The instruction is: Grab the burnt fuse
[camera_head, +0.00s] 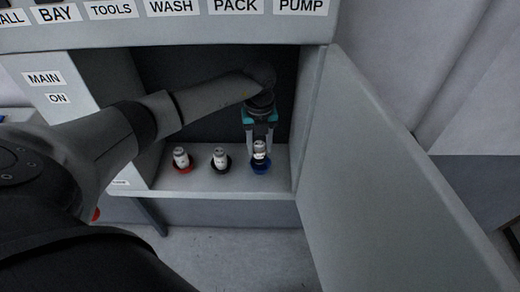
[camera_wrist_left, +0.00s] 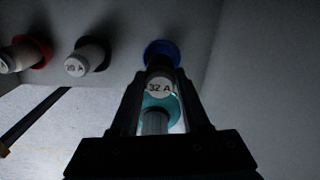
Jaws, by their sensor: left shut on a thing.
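Three white cylindrical fuses stand in a row of coloured sockets inside an open grey cabinet. The left fuse (camera_head: 181,157) is in a red socket (camera_head: 184,169), the middle fuse (camera_head: 219,157) in a black socket (camera_head: 221,168). The right fuse (camera_head: 260,149) is at a blue socket (camera_head: 262,169). My left gripper (camera_head: 260,147) points down and is shut on the right fuse. In the left wrist view this fuse (camera_wrist_left: 159,87) reads "32 A" between the fingers, close to the blue socket (camera_wrist_left: 161,48). I cannot tell which fuse is burnt. My right gripper is not in view.
The cabinet door (camera_head: 390,180) stands open on the right. The cabinet's side wall is close to the right of my left gripper. A labelled panel (camera_head: 170,22) runs above the opening. The shelf (camera_head: 225,188) has bare room in front of the sockets.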

